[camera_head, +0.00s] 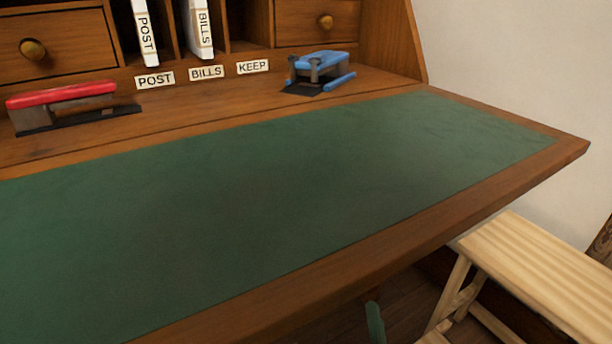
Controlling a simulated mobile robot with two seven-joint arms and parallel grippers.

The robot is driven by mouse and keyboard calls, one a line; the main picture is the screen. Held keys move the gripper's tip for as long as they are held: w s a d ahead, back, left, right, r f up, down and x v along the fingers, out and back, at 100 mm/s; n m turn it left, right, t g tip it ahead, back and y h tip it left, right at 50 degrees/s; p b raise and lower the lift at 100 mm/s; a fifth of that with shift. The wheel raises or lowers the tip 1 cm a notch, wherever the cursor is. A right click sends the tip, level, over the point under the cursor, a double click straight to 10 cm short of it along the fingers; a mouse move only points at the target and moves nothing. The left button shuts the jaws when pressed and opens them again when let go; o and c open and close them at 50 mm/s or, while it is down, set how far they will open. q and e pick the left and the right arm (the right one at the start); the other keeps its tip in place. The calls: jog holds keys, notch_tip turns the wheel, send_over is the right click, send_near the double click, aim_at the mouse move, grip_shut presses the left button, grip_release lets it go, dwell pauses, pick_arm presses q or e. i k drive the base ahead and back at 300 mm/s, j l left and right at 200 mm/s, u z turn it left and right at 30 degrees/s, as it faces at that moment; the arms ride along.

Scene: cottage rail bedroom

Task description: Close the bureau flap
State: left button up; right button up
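The bureau flap (250,210) lies open and flat, its green writing surface facing up inside a brown wooden border. Its front edge runs from the bottom left up to a corner at the right. The bureau (115,88) stands behind it with small drawers and pigeonholes. Neither of my grippers can be made out in the view. The left end of the flap is outside the picture.
A red stapler (62,104) and a blue hole punch (320,70) stand on the wooden strip behind the green surface. Papers marked POST (146,35) and BILLS (203,30) stand in slots. A pale wooden stool (545,270) stands at lower right. The green surface is clear.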

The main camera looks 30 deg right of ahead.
aim_at(251, 228)
jog(key=k, duration=1)
